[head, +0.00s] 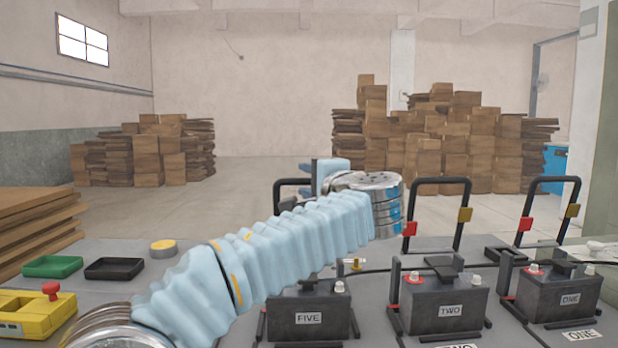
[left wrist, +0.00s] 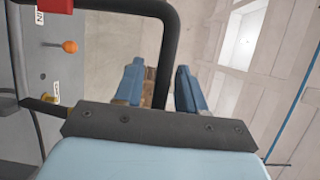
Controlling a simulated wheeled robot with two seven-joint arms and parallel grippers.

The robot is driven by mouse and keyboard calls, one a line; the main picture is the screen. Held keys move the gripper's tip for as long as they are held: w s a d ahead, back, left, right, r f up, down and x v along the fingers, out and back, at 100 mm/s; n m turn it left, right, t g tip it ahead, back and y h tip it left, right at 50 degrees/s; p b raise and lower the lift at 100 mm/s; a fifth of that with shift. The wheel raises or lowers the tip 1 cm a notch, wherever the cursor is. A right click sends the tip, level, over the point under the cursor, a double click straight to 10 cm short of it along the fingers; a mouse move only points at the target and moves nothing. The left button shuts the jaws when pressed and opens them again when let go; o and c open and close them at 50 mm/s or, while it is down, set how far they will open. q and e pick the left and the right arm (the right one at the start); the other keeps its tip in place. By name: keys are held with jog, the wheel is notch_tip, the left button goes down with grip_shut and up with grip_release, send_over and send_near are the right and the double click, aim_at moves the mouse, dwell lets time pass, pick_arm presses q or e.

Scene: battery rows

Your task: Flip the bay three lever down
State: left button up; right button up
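My left arm reaches across from the lower left in the head view, and its gripper (head: 318,176) is at a black U-shaped lever (head: 288,186) standing up behind the battery marked FIVE (head: 308,318). The arm hides much of this lever and any bay number there. I cannot read "three" anywhere. In the left wrist view the two blue fingers (left wrist: 160,88) are apart, with the lever's black bar (left wrist: 167,45) showing between them. Whether they touch it I cannot tell. My right gripper is not in view.
Batteries marked TWO (head: 450,308) and ONE (head: 568,297) sit to the right, with raised black levers (head: 440,182) (head: 552,181) behind them. Green (head: 52,267) and black (head: 113,268) trays and a yellow box (head: 30,312) are at left. Box stacks stand far back.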

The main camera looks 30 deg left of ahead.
pick_arm(q)
jog(key=shift+w+a, duration=0.1)
jog(key=shift+a, duration=0.05)
jog(key=shift+c, duration=0.3)
grip_shut()
